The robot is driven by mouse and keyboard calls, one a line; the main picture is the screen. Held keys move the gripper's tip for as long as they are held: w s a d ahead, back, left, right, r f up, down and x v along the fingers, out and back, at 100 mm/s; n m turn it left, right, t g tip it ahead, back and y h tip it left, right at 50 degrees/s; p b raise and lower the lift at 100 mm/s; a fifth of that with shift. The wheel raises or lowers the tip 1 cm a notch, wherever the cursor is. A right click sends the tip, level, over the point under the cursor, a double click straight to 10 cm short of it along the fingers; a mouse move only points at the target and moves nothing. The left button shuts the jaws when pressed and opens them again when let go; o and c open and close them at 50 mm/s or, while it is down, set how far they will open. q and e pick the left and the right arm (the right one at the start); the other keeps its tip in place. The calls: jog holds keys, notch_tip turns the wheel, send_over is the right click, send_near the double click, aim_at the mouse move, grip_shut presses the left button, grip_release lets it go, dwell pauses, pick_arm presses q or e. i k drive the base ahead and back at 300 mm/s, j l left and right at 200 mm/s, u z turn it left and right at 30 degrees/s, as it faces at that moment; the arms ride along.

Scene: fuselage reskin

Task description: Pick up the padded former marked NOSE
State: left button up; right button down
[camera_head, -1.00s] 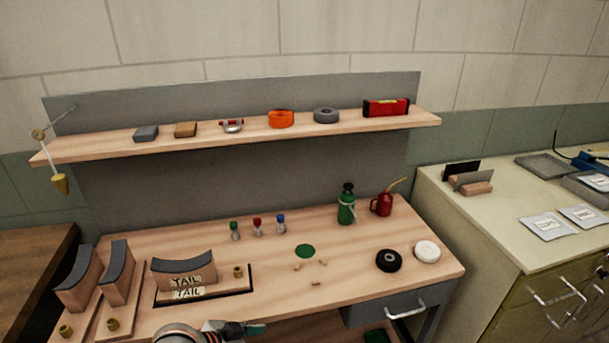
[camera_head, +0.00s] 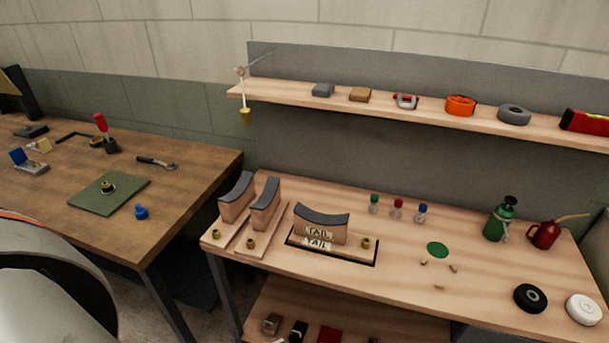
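Three padded formers with dark grey curved pads stand at the left end of the light wooden bench (camera_head: 400,280). The right former (camera_head: 321,227) faces me and carries a TAIL label, above a second TAIL label on its board. The left former (camera_head: 236,198) and the middle former (camera_head: 264,205) are seen nearly end-on; no marking on them can be read. No former marked NOSE can be made out. Neither of my grippers is in view.
A darker wooden table (camera_head: 190,190) with a green mat (camera_head: 110,193), a blue item (camera_head: 141,212) and several tools stands at the left. A shelf (camera_head: 420,112) with several items runs above the bench. Small bottles, a green bottle (camera_head: 500,220) and a red oil can (camera_head: 544,234) stand on the bench.

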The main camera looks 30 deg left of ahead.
aim_at(266, 213)
jog(key=u, duration=1.2)
